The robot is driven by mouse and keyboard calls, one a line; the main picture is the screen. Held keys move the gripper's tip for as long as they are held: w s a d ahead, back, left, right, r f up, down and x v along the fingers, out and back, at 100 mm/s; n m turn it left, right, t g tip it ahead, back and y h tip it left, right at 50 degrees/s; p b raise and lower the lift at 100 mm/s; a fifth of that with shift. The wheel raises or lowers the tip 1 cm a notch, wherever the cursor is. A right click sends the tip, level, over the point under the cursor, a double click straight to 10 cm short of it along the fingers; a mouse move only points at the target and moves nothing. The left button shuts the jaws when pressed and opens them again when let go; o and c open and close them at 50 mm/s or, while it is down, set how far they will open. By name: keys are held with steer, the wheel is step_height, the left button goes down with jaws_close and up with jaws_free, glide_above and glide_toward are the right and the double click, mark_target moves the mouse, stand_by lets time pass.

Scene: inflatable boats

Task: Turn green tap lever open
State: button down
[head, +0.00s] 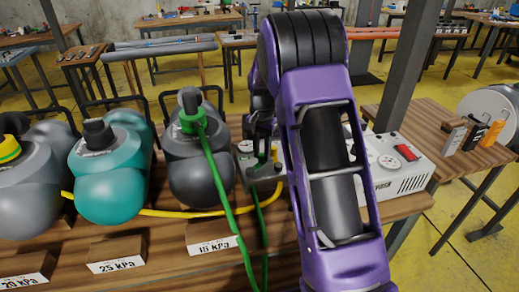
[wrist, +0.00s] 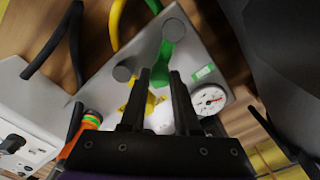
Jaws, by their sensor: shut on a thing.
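The green tap lever (wrist: 166,56) is on a light grey manifold box (wrist: 205,65) and runs down between my fingertips in the wrist view. My gripper (wrist: 161,76) is shut on its lower end. A yellow lever (wrist: 138,100) is just left of the green one, partly hidden behind my left finger. In the head view the box (head: 264,176) stands on the wooden bench, and my purple arm covers its right side.
A round gauge (wrist: 209,99) is on the box, right of the fingers. Green (head: 222,190) and yellow (head: 150,211) hoses cross the bench. Grey and teal (head: 110,175) inflatables stand left, behind pressure labels. A white device with a red switch (head: 405,152) is right of my arm.

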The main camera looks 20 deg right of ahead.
mark_target(263, 155)
steer(key=shift+s+d+m, duration=0.1)
steer(key=shift+s+m, duration=0.05)
steer(key=shift+m, duration=0.25)
steer(key=c, duration=0.6)
jaws_free()
steer(key=shift+r, duration=0.1)
step_height(263, 155, up, 17)
steer(key=shift+r+p, duration=0.15)
steer(key=shift+p, duration=0.95)
